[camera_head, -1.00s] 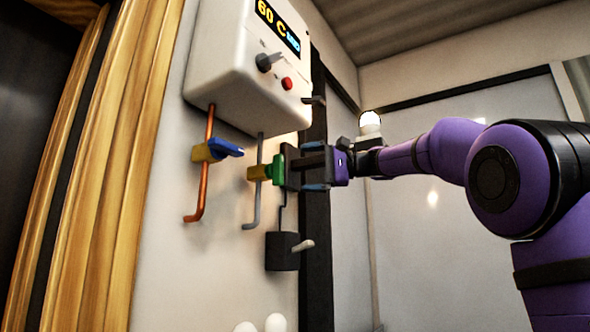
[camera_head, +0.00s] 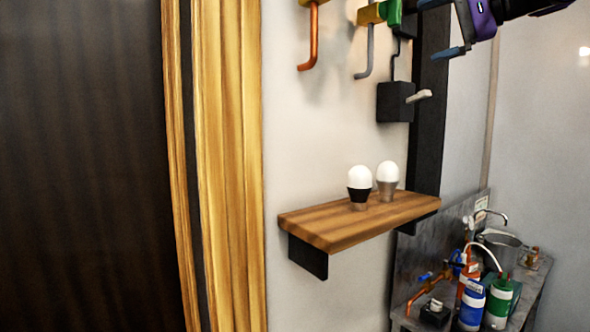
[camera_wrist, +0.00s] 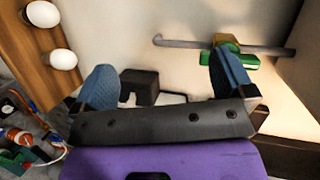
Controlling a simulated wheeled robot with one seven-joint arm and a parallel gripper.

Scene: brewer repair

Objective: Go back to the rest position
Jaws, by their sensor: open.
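My gripper (camera_head: 430,30) is at the top right of the head view, cut by the frame edge, with its blue fingers apart. It is just right of the green valve handle (camera_head: 395,12) on the grey pipe (camera_head: 371,50). In the wrist view my gripper (camera_wrist: 165,72) is open, with nothing between its blue fingers. The green handle (camera_wrist: 240,60) shows there beyond the right finger, on the grey pipe (camera_wrist: 185,43). Whether finger and handle touch, I cannot tell.
A black switch box (camera_head: 395,102) with a pale lever (camera_head: 418,96) is below my gripper. A wooden shelf (camera_head: 325,225) holds two bulbs (camera_head: 359,178) (camera_head: 388,175). A cluttered bench (camera_head: 405,290) stands lower right. A copper pipe (camera_head: 314,40) hangs left of the grey one.

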